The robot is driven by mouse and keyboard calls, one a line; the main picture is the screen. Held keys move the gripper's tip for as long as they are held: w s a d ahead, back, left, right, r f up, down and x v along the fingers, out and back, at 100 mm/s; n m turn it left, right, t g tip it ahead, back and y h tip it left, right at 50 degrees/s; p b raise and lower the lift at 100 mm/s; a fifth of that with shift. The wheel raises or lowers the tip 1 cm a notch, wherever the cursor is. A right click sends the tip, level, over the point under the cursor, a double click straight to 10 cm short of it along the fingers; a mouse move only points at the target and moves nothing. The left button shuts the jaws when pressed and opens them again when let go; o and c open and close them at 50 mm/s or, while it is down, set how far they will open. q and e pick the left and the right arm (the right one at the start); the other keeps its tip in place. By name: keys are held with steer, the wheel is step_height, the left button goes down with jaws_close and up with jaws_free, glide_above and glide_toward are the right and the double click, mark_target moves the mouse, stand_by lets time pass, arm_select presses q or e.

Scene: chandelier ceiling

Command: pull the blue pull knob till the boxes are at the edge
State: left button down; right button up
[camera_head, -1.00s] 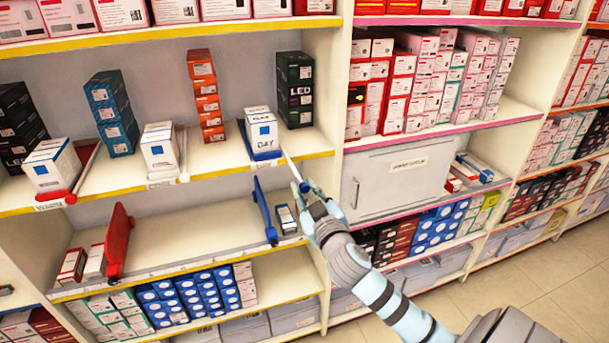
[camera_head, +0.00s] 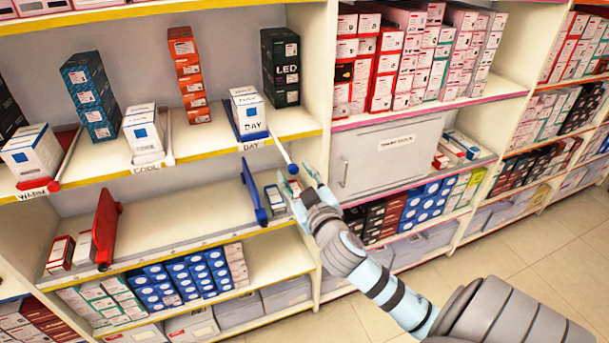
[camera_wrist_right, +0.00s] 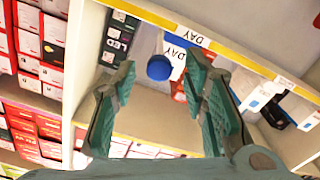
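The blue pull knob (camera_wrist_right: 159,67) is a round ball seen in the right wrist view, between and beyond my finger tips. In the head view, the end of the white rod (camera_head: 281,150) from the DAY tray (camera_head: 240,134) reaches my right gripper (camera_head: 298,178). My left gripper is not in view.
The COOL tray (camera_head: 153,161) and the red-knobbed WARM tray (camera_head: 66,158) stand to the left. A blue divider (camera_head: 253,192) and a red divider (camera_head: 106,230) stand on the shelf below. A grey cabinet (camera_head: 390,160) is right of the upright. Open floor (camera_head: 545,255) shows lower right.

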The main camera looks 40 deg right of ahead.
steer(key=v, duration=1)
steer(key=shift+s, duration=0.3)
steer(key=shift+a, duration=0.1)
